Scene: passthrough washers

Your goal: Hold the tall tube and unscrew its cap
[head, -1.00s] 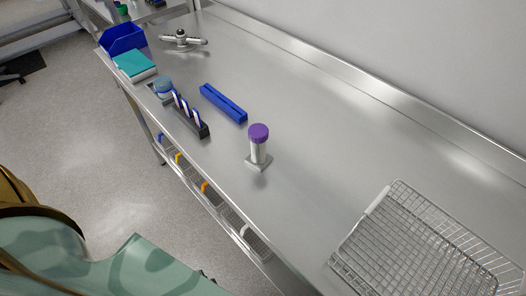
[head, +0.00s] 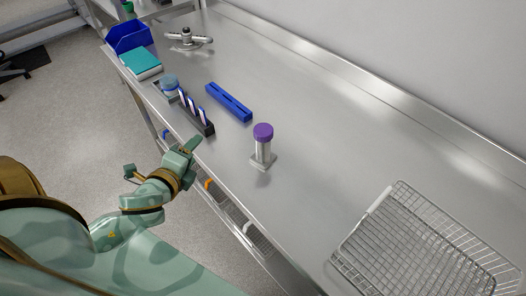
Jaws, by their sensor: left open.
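The tall tube (head: 263,149) stands upright on a square metal base near the front edge of the steel bench. A purple cap (head: 263,131) sits on its top. My left gripper (head: 187,149) is at the bench's front edge, left of the tube and clear of it. It is open, with nothing seen in it, though its fingers overlap from this angle. My right gripper is not in view.
A black rack (head: 207,129) with several white-and-blue items stands just beyond my left gripper. A blue bar-shaped holder (head: 228,101) lies behind it. A wire basket (head: 392,190) is at the right. The bench between tube and basket is clear.

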